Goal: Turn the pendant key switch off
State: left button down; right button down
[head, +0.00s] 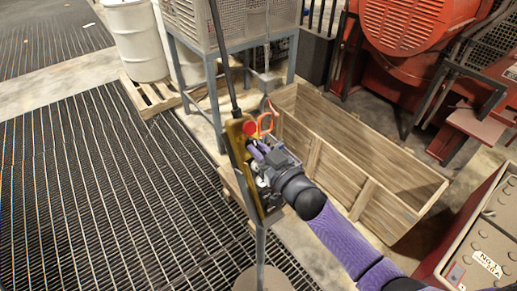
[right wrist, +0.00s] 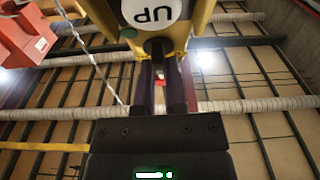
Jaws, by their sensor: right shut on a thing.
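The yellow pendant (head: 238,150) hangs upright on a dark cable in the middle of the head view, with a red button (head: 250,128) near its top. In the right wrist view the yellow pendant (right wrist: 196,22) fills the top middle, with a round white UP label (right wrist: 153,10). My right gripper (head: 257,150) is at the pendant's face, below the red button. In the right wrist view my right gripper's fingers (right wrist: 160,80) close around a dark key piece (right wrist: 157,47) below the label. The fingers hide most of the key, so its turn position cannot be read. My left gripper is out of view.
A long wooden crate (head: 312,158) stands open behind my right arm. A metal cage on a blue-grey stand (head: 208,90) is behind the pendant. Red machinery (head: 410,25) is at the back right. Black floor grating (head: 95,190) lies clear on the left.

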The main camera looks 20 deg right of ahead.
jog(key=n+g+y, duration=0.1)
jog(key=n, duration=0.2)
jog(key=n+g+y, duration=0.1)
jog(key=n+y, duration=0.1)
jog(key=n, duration=0.1)
jog(key=shift+d+r+n, duration=0.1)
jog(key=shift+n, duration=0.7)
jog(key=c, duration=0.7)
grip_release()
jog(key=shift+w, duration=0.1)
jog(key=v, duration=1)
jog(key=shift+d+b, duration=0.1)
jog(key=shift+b, duration=0.2)
